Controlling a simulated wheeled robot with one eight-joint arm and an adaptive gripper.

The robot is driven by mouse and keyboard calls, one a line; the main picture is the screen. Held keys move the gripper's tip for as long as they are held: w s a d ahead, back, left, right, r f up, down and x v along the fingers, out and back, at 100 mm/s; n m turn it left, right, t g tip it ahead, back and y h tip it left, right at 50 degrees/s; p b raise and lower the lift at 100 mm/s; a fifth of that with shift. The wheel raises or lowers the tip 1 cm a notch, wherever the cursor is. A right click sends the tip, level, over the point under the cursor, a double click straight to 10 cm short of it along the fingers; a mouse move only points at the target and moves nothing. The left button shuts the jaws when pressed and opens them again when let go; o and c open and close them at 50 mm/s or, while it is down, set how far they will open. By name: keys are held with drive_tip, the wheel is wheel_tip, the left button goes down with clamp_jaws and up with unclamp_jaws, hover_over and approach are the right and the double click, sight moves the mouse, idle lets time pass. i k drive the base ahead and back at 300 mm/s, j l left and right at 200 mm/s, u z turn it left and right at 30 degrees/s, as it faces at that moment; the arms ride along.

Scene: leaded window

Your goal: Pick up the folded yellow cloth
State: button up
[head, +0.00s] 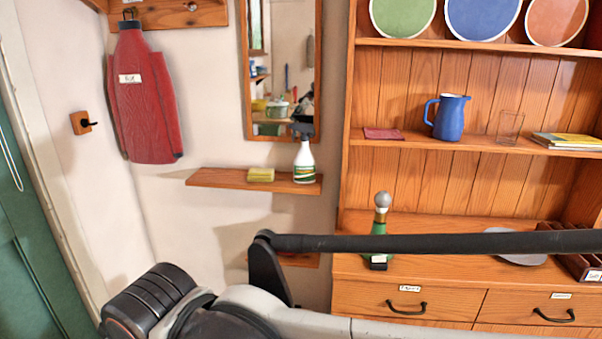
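A small folded yellow cloth (261,174) lies on the narrow wooden wall shelf (215,179), below the mirror. It sits just left of a white spray bottle (304,164) with a green label, with a small gap between them. Nothing covers the cloth. Parts of my own arm cross the foreground below the shelf. My gripper is not in view, so its opening and its place relative to the cloth cannot be seen.
A mirror (248,75) hangs above the shelf. A red garment (144,100) hangs at left. The wooden dresser (400,272) at right holds a blue jug (450,117), a glass (509,127), a dark red folded cloth (383,134) and a green bottle (380,225). The wall shelf's left end is bare.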

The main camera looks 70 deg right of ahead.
sight(255, 174)
drive_tip(key=z, duration=1.75)
